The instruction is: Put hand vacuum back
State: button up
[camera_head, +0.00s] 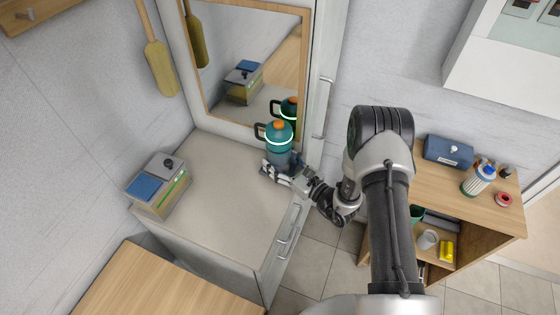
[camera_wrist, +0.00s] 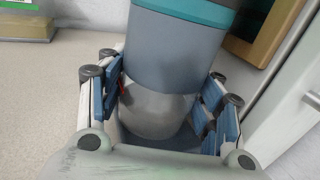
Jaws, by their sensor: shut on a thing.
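The hand vacuum (camera_head: 279,150) is a teal and grey upright canister with an orange top and a dark handle on its left. It stands upright at the right rear of the counter, in front of the mirror. My gripper (camera_head: 284,173) is around its lower part, coming from the front right. In the wrist view my gripper (camera_wrist: 160,100) has its blue-padded fingers on both sides of the vacuum's grey body (camera_wrist: 170,55). Its underside is hidden, so I cannot tell whether it touches the counter.
A box with blue and grey top parts (camera_head: 160,185) sits at the counter's (camera_head: 222,190) left. The wood-framed mirror (camera_head: 240,80) rises behind. A wooden shelf unit (camera_head: 500,225) with small items stands at the right. The middle of the counter is clear.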

jog(key=shift+w+d+f, duration=0.1)
jog(key=shift+w+d, duration=0.05)
jog(key=shift+w, duration=0.25)
jog(key=shift+f, duration=0.2)
jog(key=o, duration=0.9)
jog(key=shift+r, duration=0.1)
